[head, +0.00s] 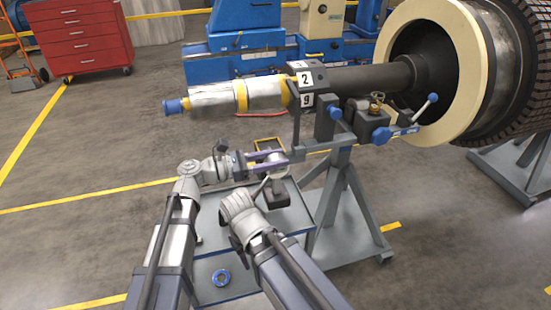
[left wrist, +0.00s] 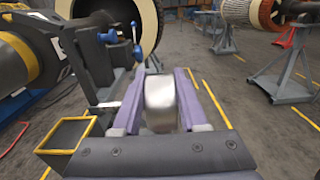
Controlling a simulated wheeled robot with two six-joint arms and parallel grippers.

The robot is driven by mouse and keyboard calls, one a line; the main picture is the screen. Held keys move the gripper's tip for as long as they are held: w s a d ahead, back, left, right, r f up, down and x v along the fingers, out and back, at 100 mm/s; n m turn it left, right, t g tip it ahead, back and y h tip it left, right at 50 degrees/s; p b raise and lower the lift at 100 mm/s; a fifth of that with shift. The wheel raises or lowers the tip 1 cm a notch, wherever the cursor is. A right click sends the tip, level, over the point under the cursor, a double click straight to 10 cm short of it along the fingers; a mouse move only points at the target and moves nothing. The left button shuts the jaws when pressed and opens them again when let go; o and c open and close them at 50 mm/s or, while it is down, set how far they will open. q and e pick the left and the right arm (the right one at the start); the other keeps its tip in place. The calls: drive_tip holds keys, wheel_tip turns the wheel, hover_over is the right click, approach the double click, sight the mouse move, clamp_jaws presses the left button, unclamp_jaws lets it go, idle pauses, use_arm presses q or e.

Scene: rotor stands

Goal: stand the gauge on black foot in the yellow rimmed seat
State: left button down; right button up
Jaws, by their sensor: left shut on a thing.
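My left gripper (head: 275,158) has purple fingers and is shut on the gauge, whose silver round body sits between them in the left wrist view (left wrist: 160,103). In the head view the gauge's black foot (head: 277,198) hangs below the fingers, roughly upright, over the blue-grey cart. I cannot tell whether the foot touches the cart top. The yellow rimmed seat (head: 269,143) is just behind the gripper, partly hidden by it. In the left wrist view the seat (left wrist: 68,134) is left of the fingers and looks empty. My right arm reaches in below; its fingers do not show clearly.
A grey rotor stand (head: 345,190) with blue knobs and clamp stands close on the right, under the shaft (head: 360,80). A blue ring (head: 221,277) lies on the cart's lower part. A red drawer cabinet (head: 82,38) is far back left. Floor at left is clear.

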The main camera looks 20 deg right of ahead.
wheel_tip(320, 180, up, 12)
drive_tip(key=p, duration=1)
drive_tip(key=shift+f+p, duration=0.2)
drive_tip(key=shift+p, duration=0.1)
drive_tip(key=shift+d, duration=0.1)
